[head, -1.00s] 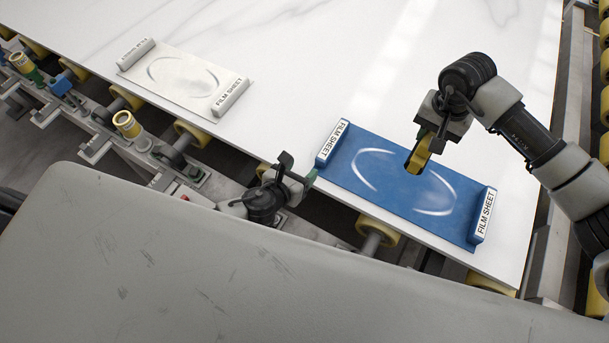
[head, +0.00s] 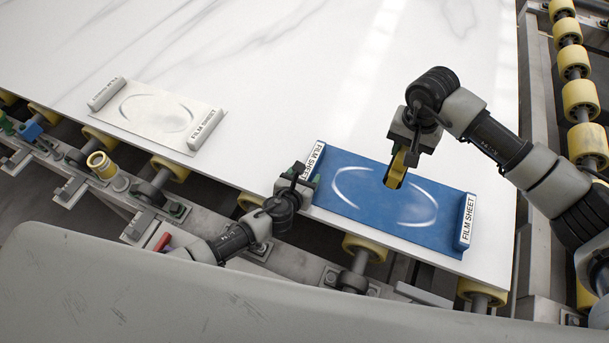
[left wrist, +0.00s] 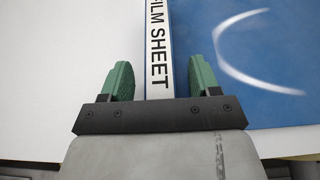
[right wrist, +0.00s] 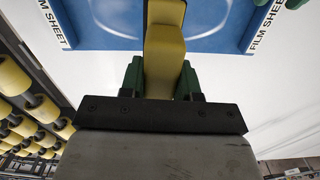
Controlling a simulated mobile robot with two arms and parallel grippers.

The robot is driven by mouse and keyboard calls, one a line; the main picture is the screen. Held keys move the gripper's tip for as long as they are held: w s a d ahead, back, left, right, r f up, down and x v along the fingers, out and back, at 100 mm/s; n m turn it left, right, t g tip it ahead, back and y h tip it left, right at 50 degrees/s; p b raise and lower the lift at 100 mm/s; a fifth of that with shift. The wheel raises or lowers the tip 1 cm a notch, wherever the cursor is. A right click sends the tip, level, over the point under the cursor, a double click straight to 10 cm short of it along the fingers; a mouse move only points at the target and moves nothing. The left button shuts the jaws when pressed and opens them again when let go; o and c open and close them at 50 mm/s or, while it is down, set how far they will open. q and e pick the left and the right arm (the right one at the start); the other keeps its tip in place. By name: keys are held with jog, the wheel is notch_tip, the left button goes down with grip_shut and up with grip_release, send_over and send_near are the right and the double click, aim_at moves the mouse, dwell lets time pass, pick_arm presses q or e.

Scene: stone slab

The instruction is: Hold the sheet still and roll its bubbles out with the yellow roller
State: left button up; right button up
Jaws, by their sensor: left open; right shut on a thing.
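The blue film sheet (head: 345,209) lies near the slab's front edge, with a raised white-labelled bar at each end. Curved glossy bubble ridges (head: 424,212) form a broken oval on it. My left gripper (head: 303,180) is open at the sheet's left bar (head: 316,158). In the left wrist view its green fingers (left wrist: 161,80) stand either side of that bar (left wrist: 158,50), apart from it. My right gripper (head: 405,152) is shut on the yellow roller (head: 396,172), also in the right wrist view (right wrist: 164,50). The roller's lower end is over the oval; contact cannot be told.
A second, pale film sheet (head: 190,95) with two bars and an oval bubble lies to the left on the white slab (head: 270,70). Yellow conveyor rollers (head: 580,98) run along the right side and below the front edge. The slab behind the sheets is clear.

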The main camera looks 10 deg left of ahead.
pick_arm(q)
jog(key=shift+w+f, duration=0.1)
jog(key=shift+w, duration=0.15)
jog(key=shift+c, duration=0.4)
grip_shut()
dwell(0.9)
